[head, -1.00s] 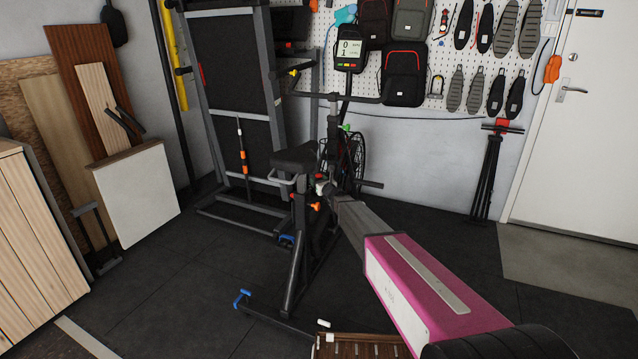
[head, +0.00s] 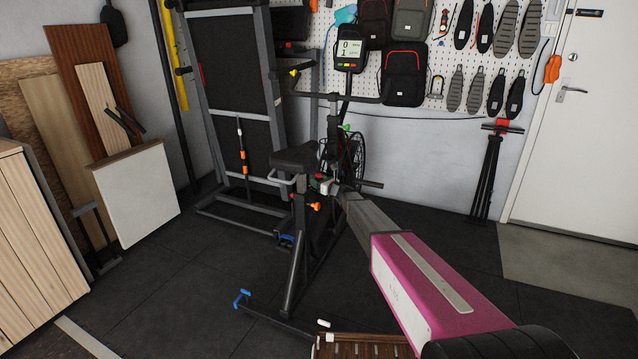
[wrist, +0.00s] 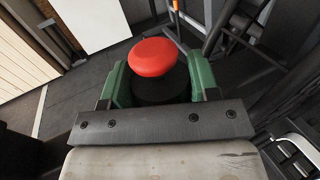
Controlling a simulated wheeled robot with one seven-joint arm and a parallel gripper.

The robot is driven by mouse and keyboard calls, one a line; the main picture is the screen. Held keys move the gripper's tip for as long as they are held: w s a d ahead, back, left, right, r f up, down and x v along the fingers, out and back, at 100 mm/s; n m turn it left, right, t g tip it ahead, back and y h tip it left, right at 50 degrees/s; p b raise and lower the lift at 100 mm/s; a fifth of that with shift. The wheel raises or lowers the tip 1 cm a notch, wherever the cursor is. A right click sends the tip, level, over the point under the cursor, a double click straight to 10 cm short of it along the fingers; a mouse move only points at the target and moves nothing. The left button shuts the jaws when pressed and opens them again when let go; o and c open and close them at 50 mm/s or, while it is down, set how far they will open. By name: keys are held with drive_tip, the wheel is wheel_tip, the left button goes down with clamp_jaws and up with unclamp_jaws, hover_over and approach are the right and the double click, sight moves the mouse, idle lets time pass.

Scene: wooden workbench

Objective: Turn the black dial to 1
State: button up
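In the wrist view a black round dial (wrist: 160,92) sits between the two green fingers of my gripper (wrist: 160,82). A red round cap (wrist: 153,57) shows just beyond the dial and partly overlaps it. The fingers flank the dial on its left and right with no clear gap, but I cannot tell if they press on it. In the head view my gripper (head: 324,184) is beside the frame of the exercise bike (head: 299,240), below the seat, and the dial cannot be made out there. Any markings on the dial are not visible.
The bike's display (head: 349,48) shows a 0 on its upper line. The bike's seat (head: 295,158) and orange knob (head: 315,206) are close to my gripper. A folded treadmill (head: 235,100) stands behind. Dark floor (head: 170,290) is open at left.

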drive_tip(key=o, duration=0.4)
drive_tip(key=shift+s, duration=0.1)
drive_tip(key=v, duration=1)
drive_tip(key=shift+s+d, duration=0.2)
drive_tip(key=shift+d, duration=0.1)
